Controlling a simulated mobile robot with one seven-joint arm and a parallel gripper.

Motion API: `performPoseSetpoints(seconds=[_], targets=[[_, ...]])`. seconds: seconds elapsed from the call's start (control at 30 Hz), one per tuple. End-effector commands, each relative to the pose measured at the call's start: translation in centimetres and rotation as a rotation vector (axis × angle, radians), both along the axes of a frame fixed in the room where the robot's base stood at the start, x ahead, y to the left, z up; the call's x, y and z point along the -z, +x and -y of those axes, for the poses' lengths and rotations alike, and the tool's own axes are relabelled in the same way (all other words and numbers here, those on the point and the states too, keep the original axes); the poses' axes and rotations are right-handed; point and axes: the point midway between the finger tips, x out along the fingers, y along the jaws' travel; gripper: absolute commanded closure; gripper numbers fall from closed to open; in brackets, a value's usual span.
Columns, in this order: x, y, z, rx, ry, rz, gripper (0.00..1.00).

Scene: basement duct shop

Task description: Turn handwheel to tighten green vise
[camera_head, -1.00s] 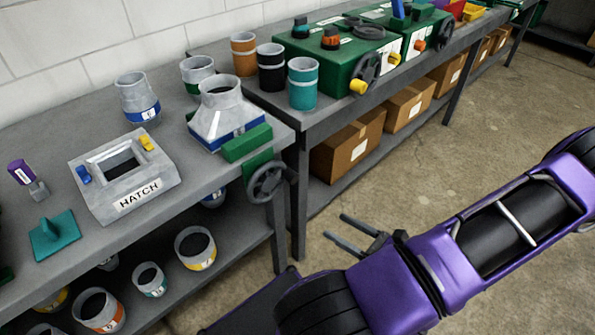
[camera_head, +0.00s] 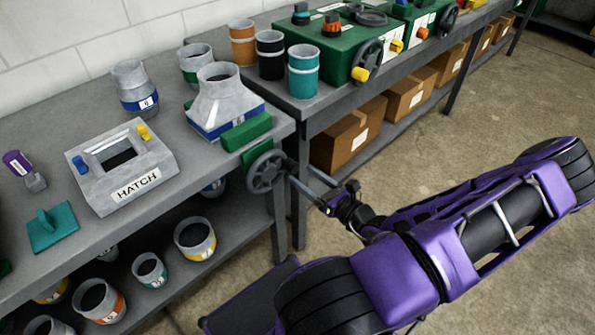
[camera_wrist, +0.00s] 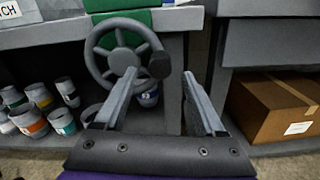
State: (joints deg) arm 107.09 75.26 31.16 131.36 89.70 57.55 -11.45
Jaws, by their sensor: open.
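The green vise (camera_head: 246,132) is at the front edge of the near bench, beside the grey duct transition (camera_head: 222,100). Its dark grey handwheel (camera_head: 264,173) hangs on the front, below the bench top. In the wrist view the handwheel (camera_wrist: 122,60) shows spokes and a dark handle knob (camera_wrist: 159,65) on its right side. My gripper (camera_head: 302,178) is open and empty, just right of the wheel. In the wrist view the knob appears between the fingertips of my gripper (camera_wrist: 159,80); I cannot tell whether they touch it. The vise's green body (camera_wrist: 125,15) shows above.
A bench leg (camera_head: 279,225) stands close to the wheel. A grey hatch box (camera_head: 122,190) sits on the bench. Several cans fill the lower shelf. A second bench holds a green machine (camera_head: 335,55), with cardboard boxes (camera_head: 345,136) below. The floor at right is open.

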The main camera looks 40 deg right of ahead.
Motion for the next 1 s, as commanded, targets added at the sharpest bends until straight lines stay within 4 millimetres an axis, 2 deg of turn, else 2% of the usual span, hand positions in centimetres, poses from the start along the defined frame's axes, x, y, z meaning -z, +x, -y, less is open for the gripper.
performPoseSetpoints(seconds=[0.1, 0.2, 0.6, 1.0], targets=[[0.0, 1.8, -0.2, -0.002, 0.001, 0.001, 0.28], [0.0, 2.7, -0.3, -0.002, 0.000, 0.000, 0.28], [0.0, 3.4, -0.3, 0.000, 0.001, -0.001, 0.30], [0.0, 3.3, -0.3, 0.000, 0.000, -0.001, 1.00]])
